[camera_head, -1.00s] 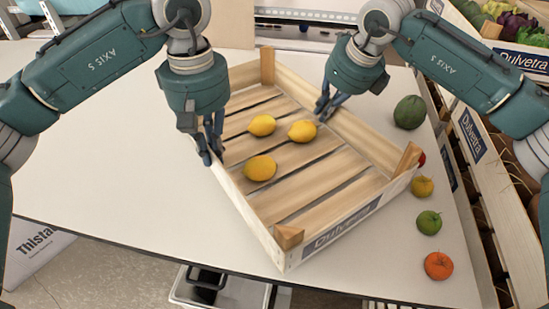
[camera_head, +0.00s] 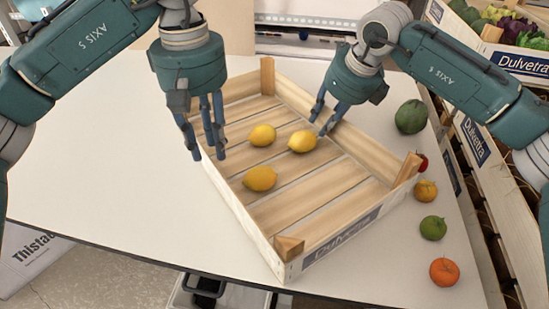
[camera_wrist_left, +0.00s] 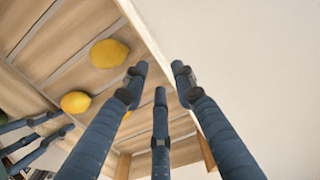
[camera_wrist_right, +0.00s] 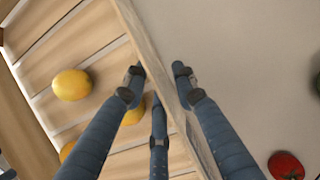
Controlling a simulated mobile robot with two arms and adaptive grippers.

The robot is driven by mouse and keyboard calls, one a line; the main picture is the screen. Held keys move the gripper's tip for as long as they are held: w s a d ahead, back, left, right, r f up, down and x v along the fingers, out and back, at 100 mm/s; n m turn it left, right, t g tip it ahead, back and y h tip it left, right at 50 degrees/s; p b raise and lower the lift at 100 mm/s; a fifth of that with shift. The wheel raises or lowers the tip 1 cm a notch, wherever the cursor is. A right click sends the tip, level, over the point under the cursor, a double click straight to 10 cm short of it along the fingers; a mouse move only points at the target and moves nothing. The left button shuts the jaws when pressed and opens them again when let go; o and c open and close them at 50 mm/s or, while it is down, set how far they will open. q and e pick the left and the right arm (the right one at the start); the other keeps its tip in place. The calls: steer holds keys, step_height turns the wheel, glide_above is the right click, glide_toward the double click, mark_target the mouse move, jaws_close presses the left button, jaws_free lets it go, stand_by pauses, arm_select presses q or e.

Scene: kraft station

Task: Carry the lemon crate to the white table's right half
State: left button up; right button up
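The wooden lemon crate (camera_head: 345,236) rests on the right half of the white table (camera_head: 95,165), turned at an angle. Three lemons (camera_head: 260,178) lie on its slatted floor. My left gripper (camera_head: 207,155) is open at the crate's left wall, its fingers spread and apart from the wood; the wall's edge shows beneath them in the left wrist view (camera_wrist_left: 160,75). My right gripper (camera_head: 322,124) is open at the opposite wall, with the wall's top edge running between its spread fingers in the right wrist view (camera_wrist_right: 158,85).
Right of the crate stand a green melon (camera_head: 411,116), a tomato (camera_head: 421,162), an orange-yellow fruit (camera_head: 426,190), a lime (camera_head: 433,228) and an orange (camera_head: 444,271). Produce crates (camera_head: 520,63) stand beyond the table's right edge. The table's left half is clear.

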steer(key=shift+r, duration=0.25)
arm_select(q)
step_height(320, 180, up, 7)
arm_select(e)
steer(key=v, duration=1.1)
steer(key=shift+s+d+r, duration=0.2)
steer(key=shift+s+r, duration=0.05)
steer(key=shift+f, duration=0.1)
